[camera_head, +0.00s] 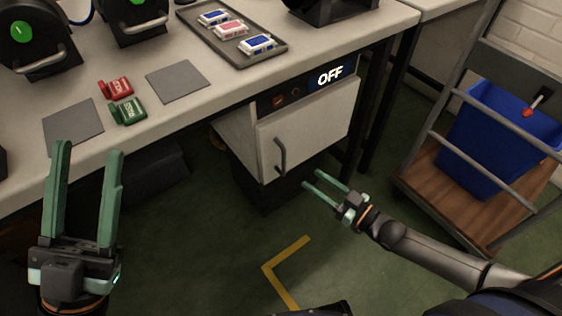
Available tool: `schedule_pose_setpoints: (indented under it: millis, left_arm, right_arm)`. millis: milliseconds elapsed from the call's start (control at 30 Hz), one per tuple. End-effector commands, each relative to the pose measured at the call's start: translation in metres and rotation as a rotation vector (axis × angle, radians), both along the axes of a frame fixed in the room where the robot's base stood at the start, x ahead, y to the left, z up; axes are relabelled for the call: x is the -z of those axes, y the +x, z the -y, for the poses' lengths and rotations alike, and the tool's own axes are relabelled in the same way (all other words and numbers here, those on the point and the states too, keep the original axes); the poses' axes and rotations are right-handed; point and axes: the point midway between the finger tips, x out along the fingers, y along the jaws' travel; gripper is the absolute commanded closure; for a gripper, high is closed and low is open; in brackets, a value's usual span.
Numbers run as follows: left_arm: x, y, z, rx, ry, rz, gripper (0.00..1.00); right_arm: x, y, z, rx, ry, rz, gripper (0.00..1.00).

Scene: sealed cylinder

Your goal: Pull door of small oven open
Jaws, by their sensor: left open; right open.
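The small oven (312,122) is a light grey box under the table, with a dark top panel and a lit "OFF" display (331,75). Its door is shut and has a dark curved vertical handle (281,157) near the door's left edge. My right gripper (312,179) is open and empty, just right of and below the handle in the picture, apart from it. My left gripper (88,150) is open and empty at the lower left, in front of the table edge, far from the oven.
The table (205,111) holds a tray (272,58) with several small packs, red (115,87) and green (127,111) items, grey mats and dark machines. A cart (478,205) with a blue bin (495,140) stands at right. Green floor in front of the oven is clear.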

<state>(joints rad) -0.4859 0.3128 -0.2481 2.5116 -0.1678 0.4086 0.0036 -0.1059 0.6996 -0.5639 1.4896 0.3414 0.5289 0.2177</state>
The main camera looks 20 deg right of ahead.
Motion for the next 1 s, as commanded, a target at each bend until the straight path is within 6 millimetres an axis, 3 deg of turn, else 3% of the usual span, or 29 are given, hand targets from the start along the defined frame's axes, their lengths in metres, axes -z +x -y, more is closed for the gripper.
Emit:
schedule_pose_setpoints:
  millis: [500, 700, 1000]
  left_arm:
    - [0.042, 0.002, 0.005, -0.010, 0.028, -0.014, 0.50]
    - [0.048, 0.003, 0.006, -0.014, 0.037, -0.017, 0.50]
    - [0.048, 0.003, 0.006, -0.014, 0.038, -0.018, 0.50]
  right_arm:
    - [0.002, 0.083, -0.051, 0.000, 0.002, 0.001, 0.54]
    - [0.001, 0.096, -0.059, 0.001, 0.000, -0.001, 0.54]
    - [0.000, 0.098, -0.060, 0.000, 0.000, -0.001, 0.54]
